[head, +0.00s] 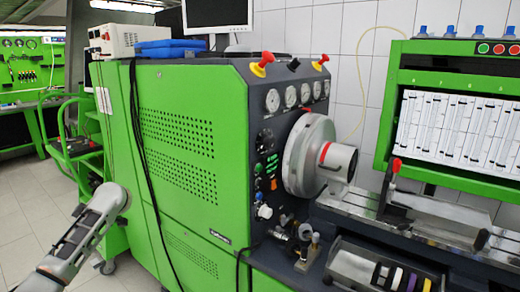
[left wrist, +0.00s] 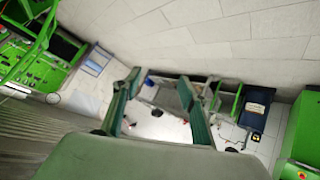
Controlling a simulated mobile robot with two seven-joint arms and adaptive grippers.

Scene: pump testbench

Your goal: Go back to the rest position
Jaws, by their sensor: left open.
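My left gripper (left wrist: 159,80) shows in the left wrist view with its two green-grey fingers spread apart. Nothing is between the fingers; behind the gap lie distant white and grey surfaces. In the head view my left arm comes in at the lower left, in front of the green pump testbench (head: 190,155) and to the left of it. I cannot make out the fingers there. My right gripper shows in neither view.
The bench carries a silver drum (head: 310,155) and gauges. A monitor (head: 217,15) and a blue case (head: 170,48) sit on top. A green trolley (head: 85,150) stands at the left. Tiled floor (head: 25,205) is clear at the lower left.

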